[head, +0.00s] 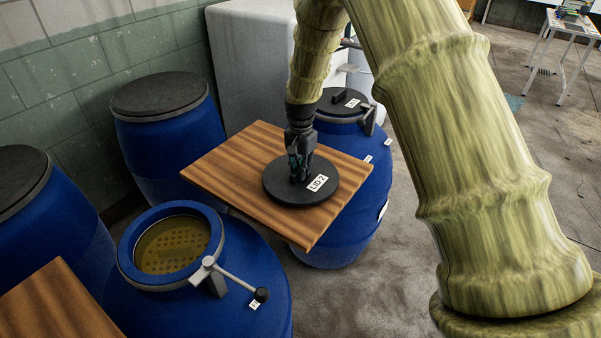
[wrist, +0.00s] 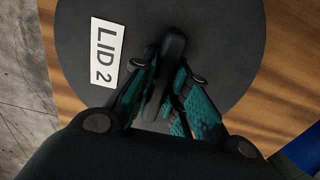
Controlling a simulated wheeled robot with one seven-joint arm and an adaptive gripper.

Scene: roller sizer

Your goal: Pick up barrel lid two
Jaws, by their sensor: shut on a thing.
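Barrel lid two is a flat black disc (head: 284,190) with a white "LID 2" label. It lies on a wooden board (head: 230,165) in the head view. My gripper (head: 300,178) points down at the middle of the lid. In the wrist view the lid (wrist: 215,30) fills much of the picture, and my gripper (wrist: 160,85) has its teal-padded fingers on both sides of the lid's upright black handle (wrist: 172,50), shut on it. The lid appears to rest on the board; I cannot see any gap beneath it.
An open blue barrel (head: 255,245) with a lever clamp (head: 232,278) stands in front left. A lidded blue barrel (head: 375,165) stands behind the board's right side. More blue barrels (head: 165,130) line the wall. Another wooden board (head: 55,310) is at lower left. Open floor lies right.

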